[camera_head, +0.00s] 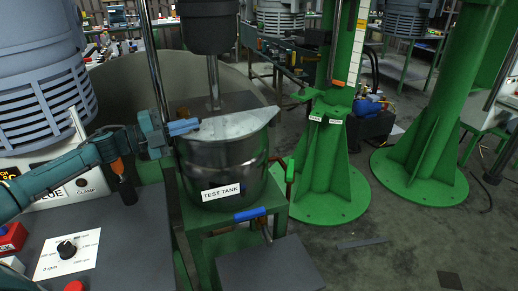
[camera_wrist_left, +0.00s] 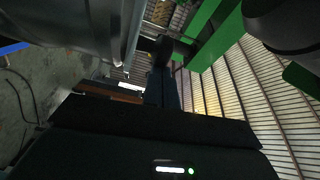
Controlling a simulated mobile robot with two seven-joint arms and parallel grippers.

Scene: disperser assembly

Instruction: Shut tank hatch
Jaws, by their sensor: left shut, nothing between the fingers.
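The steel test tank (camera_head: 222,168), with a "TEST TANK" label on its front, stands on a green frame in the head view. Its pale metal hatch (camera_head: 236,124) lies across the top, nearly flat. A pointed corner sticks out past the right rim; I cannot tell whether the hatch sits fully down. My left gripper (camera_head: 186,127) is shut and empty, its blue fingers at the upper left edge of the tank, close to the hatch; contact is unclear. In the left wrist view the dark fingers (camera_wrist_left: 164,90) are together, with a curved metal surface at upper left. My right gripper is not in view.
A mixer shaft (camera_head: 213,82) stands behind the hatch. A blue-handled clamp (camera_head: 250,214) is below the tank's front. A dark control bench (camera_head: 125,240) with a knob is at lower left. Green columns (camera_head: 325,160) stand to the right, with open floor before them.

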